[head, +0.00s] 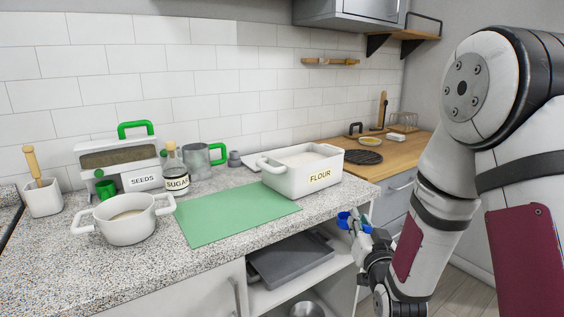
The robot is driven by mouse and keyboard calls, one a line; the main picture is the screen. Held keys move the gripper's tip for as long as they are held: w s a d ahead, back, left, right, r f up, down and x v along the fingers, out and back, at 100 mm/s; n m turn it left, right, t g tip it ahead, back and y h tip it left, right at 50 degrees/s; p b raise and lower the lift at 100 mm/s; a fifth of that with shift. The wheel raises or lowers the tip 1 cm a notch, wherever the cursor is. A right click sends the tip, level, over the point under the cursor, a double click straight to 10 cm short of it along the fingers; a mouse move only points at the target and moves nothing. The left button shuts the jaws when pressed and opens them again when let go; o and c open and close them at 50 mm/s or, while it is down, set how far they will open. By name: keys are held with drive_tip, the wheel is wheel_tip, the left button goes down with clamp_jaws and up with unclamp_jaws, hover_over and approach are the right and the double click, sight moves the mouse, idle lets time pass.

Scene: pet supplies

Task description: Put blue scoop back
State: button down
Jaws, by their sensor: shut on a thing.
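A blue scoop (343,220) is at my gripper (358,228), in front of the counter's right end and near its edge height. The gripper is small in the view and is shut on the scoop. The exact grip and part of the scoop are hidden by the fingers. A white container marked FLOUR (302,176) stands on the counter behind and left of the gripper, with pale contents. A seeds box (118,160) stands at the back left, with a small green cup or scoop (105,189) at its front.
A green mat (235,213) lies clear on the granite counter. A white pot (124,222), a sugar bottle (176,178) and a green-handled mug (197,161) stand left. Below is an open shelf with grey trays (290,262). A wooden counter (390,152) is at the back right.

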wheel_tip(320, 180, up, 11)
drive_tip(key=p, duration=1.1)
drive_tip(key=s+f, duration=0.7)
drive_tip(key=f, duration=0.6)
drive_tip(key=shift+f, duration=0.25)
